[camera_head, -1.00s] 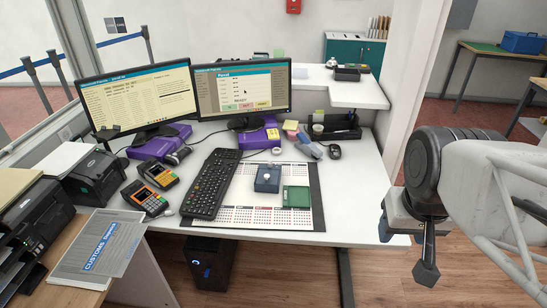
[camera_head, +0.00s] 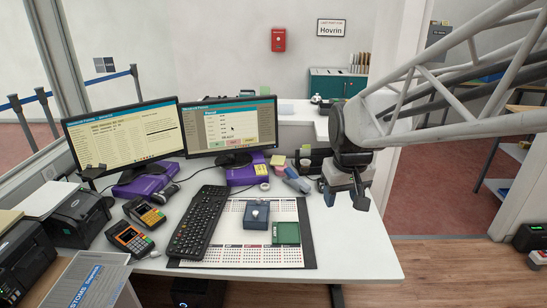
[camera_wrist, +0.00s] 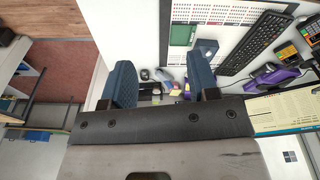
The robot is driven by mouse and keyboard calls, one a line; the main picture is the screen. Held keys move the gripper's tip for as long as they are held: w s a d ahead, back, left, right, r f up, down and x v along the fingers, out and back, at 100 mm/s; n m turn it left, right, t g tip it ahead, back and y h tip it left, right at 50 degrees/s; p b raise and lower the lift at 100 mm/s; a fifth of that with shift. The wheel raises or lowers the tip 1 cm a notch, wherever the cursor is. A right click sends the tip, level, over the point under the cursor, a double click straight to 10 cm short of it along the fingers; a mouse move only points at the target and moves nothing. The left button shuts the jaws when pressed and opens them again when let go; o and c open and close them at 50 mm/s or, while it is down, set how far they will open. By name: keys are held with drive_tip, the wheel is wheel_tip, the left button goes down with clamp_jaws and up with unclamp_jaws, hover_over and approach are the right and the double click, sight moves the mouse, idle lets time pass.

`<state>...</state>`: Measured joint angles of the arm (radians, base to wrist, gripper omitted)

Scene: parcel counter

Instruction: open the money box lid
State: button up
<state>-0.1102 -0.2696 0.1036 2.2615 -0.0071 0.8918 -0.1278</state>
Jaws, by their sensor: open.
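A small dark blue box (camera_head: 256,214) with a round pale knob on its top sits on the calendar desk mat; I take it for the money box. Its top looks closed. It also shows in the wrist view (camera_wrist: 205,48), beyond the fingers. My gripper (camera_head: 346,197) is to the right of the box, raised near the right side of the desk and clear of it. In the wrist view its two blue fingers (camera_wrist: 162,82) are wide apart with nothing held between them.
A green flat box (camera_head: 286,232) lies close to the blue box's right front. A black keyboard (camera_head: 200,222) is at its left. Two monitors (camera_head: 229,128), small items and a black tray (camera_head: 314,160) stand behind. The desk's right front (camera_head: 350,255) is clear.

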drive_tip(key=w+a+f+n, duration=0.1)
drive_tip(key=w+a+f, duration=0.25)
drive_tip(key=w, duration=0.55)
drive_tip(key=n+g, duration=0.2)
drive_tip(key=n, duration=0.3)
approach(255, 212)
drive_tip(key=shift+s+d+f, duration=0.15)
drive_tip(key=shift+d+f, duration=0.05)
drive_tip(key=shift+f, duration=0.1)
drive_tip(key=shift+a+f, duration=0.25)
drive_tip(key=shift+f, duration=0.05)
drive_tip(key=shift+f, duration=0.1)
drive_tip(key=shift+f, duration=3.8)
clamp_jaws()
